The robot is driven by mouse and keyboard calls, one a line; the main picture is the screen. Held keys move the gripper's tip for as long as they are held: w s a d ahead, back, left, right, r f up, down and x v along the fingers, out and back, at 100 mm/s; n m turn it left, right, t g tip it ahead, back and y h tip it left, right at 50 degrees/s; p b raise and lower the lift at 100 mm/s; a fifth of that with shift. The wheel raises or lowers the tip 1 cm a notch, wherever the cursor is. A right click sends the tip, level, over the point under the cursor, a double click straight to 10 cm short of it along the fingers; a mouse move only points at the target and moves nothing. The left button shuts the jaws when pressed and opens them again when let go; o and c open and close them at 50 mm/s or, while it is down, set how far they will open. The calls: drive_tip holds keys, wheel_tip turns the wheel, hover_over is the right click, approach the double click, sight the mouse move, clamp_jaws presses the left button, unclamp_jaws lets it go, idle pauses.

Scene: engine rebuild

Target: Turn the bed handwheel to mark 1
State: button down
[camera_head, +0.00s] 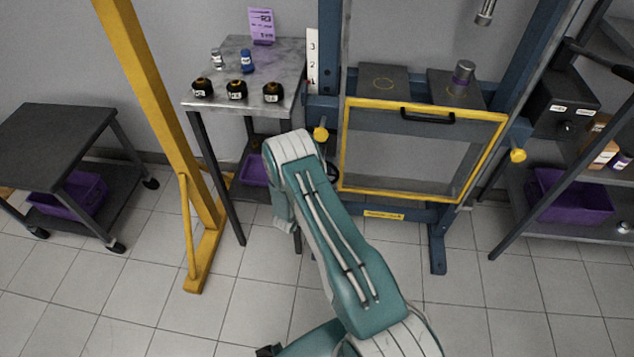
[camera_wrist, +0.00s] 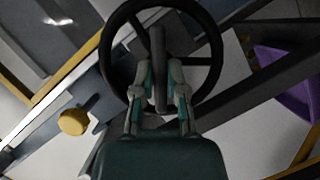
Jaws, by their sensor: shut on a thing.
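The black bed handwheel (camera_wrist: 158,42) fills the top middle of the wrist view, with a round rim and a spoke. My gripper (camera_wrist: 159,76) reaches inside the rim, its two fingers on either side of the spoke, shut on it. In the head view my arm hides my gripper and most of the wheel; a dark bit of rim (camera_head: 333,172) shows right of the arm. A white scale strip (camera_head: 312,58) marked 3, 2, 1 from top down stands left of the press frame. A small red pointer shows near its lower end, close to mark 1.
The blue press has a yellow-edged guard (camera_head: 424,115) and a yellow knob (camera_head: 320,134) beside my arm. A metal table (camera_head: 232,62) with several small containers stands left of it. A yellow post (camera_head: 165,110) and a dark cart (camera_head: 52,130) are further left. The floor in front is clear.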

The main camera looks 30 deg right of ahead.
drive_tip(key=shift+a+f+n, duration=0.15)
drive_tip(key=shift+a+n, duration=0.05)
drive_tip(key=shift+n, duration=0.1)
drive_tip(key=c, duration=0.7)
unclamp_jaws()
drive_tip(key=shift+w, duration=0.1)
drive_tip(key=v, duration=1.2)
drive_tip(key=shift+a+f, duration=0.1)
drive_tip(key=shift+a, duration=0.05)
drive_tip(key=shift+w, duration=0.1)
